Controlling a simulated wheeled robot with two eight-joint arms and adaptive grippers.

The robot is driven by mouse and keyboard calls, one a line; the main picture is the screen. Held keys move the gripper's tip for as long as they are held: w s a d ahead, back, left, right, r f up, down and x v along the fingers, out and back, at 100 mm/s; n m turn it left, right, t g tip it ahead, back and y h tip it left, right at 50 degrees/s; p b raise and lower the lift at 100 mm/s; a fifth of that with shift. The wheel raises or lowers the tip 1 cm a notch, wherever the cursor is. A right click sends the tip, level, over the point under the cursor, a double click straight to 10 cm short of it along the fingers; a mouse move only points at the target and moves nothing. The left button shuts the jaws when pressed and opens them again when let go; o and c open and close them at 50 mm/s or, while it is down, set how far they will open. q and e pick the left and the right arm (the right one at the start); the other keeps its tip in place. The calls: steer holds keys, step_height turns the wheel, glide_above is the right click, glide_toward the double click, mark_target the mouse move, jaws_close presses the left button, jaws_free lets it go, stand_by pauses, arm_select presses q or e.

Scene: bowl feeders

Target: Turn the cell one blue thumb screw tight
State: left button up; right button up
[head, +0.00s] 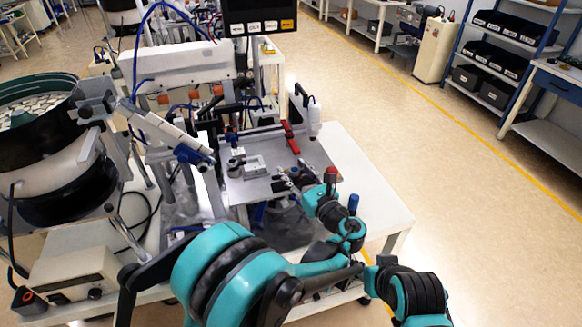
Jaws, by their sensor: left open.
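A small blue part (232,137) stands on the fixture at the back left of the grey plate (258,188). It is too small to tell whether it is the thumb screw or how tight it sits. My left gripper (288,181) is over the front right part of the plate, to the right of and nearer than the blue part, clearly apart from it. Its dark fingers are open, and I see nothing between them. My right gripper is not in view.
A bowl feeder (40,125) with a linear track (165,130) stands at the left. A red clamp handle (290,138) and a white cylinder (314,118) are behind my gripper. Red-topped and blue-topped (353,203) handles stand beside my wrist. The white table (375,200) is clear at right.

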arm_select(q)
steer(key=shift+s, duration=0.15)
jaws_close()
steer(key=shift+a+m+t+h+b, duration=0.1)
steer(key=shift+m+t+h+b, duration=0.1)
steer(key=shift+m+t+h, duration=0.45)
steer(key=shift+a+m+t+h+b, duration=0.2)
steer(key=shift+m+h, duration=0.55)
steer(key=shift+h, duration=0.6)
steer(key=shift+d+m+t+h, duration=0.2)
steer(key=shift+m+h, duration=0.2)
steer(key=shift+h, duration=0.2)
steer(key=shift+d+m+t+h, duration=0.15)
steer(key=shift+m+h, duration=0.25)
steer(key=shift+h, duration=0.2)
jaws_free()
steer(key=shift+a, duration=0.1)
